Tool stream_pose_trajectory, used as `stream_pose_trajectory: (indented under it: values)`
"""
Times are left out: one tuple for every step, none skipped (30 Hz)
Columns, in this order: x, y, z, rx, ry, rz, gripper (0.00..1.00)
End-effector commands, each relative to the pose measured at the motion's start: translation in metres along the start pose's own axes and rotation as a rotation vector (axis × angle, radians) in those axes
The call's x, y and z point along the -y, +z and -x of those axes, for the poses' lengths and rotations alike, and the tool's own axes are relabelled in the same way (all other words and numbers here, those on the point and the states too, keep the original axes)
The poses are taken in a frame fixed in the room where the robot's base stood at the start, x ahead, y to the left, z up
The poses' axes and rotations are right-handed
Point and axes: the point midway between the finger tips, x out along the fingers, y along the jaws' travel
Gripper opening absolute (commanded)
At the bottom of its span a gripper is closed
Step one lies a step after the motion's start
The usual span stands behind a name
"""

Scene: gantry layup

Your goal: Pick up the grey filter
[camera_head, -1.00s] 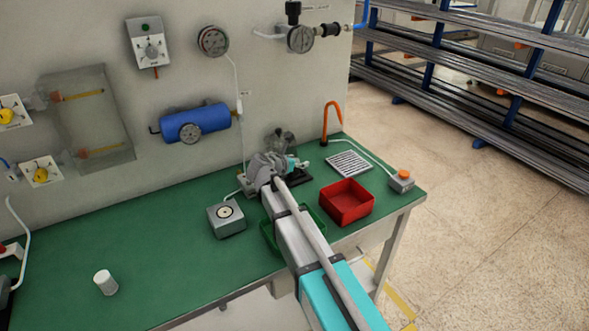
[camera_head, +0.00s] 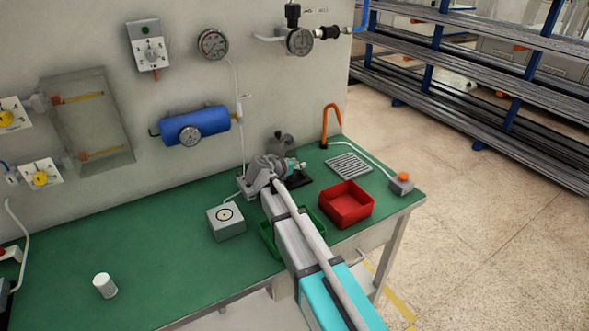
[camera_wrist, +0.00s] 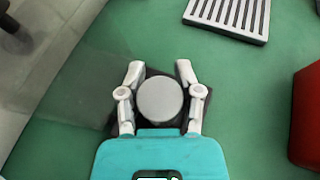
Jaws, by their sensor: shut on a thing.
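The grey filter (camera_wrist: 160,99) shows in the wrist view as a round, light grey top between the two fingers of my gripper (camera_wrist: 159,82). The fingers are closed against its sides. A dark square base (camera_wrist: 150,73) lies beneath it; I cannot tell whether the filter still touches that base.
A red bin (camera_head: 346,204) stands right of my arm, with a slotted grey plate (camera_head: 349,166) behind it. A green bin (camera_head: 268,238) is partly hidden under my arm. A grey box (camera_head: 226,221) and a white cylinder (camera_head: 105,285) stand to the left on the green bench.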

Motion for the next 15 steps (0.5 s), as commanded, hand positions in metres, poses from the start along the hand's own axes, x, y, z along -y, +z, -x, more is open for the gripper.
stream_pose_trajectory:
  values:
    - [0.0, 0.0, 0.0, 0.0, 0.0, 0.0, 0.04]
    - [0.0, 0.0, 0.0, 0.0, 0.0, 0.0, 0.04]
    - [0.0, 0.001, 0.0, 0.0, 0.0, 0.0, 0.04]
    - [0.0, 0.001, 0.0, 0.0, 0.0, 0.0, 0.04]
    - [0.0, 0.001, 0.001, 0.0, 0.0, 0.0, 0.04]
    - [0.0, 0.002, 0.001, 0.0, 0.0, 0.0, 0.04]
    - [0.0, 0.003, 0.001, 0.0, 0.0, 0.0, 0.04]
    - [0.0, 0.003, 0.001, 0.0, 0.0, 0.0, 0.04]
    - [0.0, 0.005, 0.002, 0.0, 0.0, 0.0, 0.04]
    - [0.0, 0.006, 0.002, 0.0, 0.0, 0.0, 0.04]
    - [0.0, 0.007, 0.003, 0.0, 0.0, 0.0, 0.04]
    - [0.0, 0.009, 0.004, 0.0, 0.0, 0.0, 0.04]
    - [0.0, 0.011, 0.004, 0.0, 0.0, 0.0, 0.04]
    - [0.0, 0.013, 0.005, 0.0, 0.0, 0.0, 0.04]
    - [0.0, 0.015, 0.006, 0.0, 0.0, 0.0, 0.04]
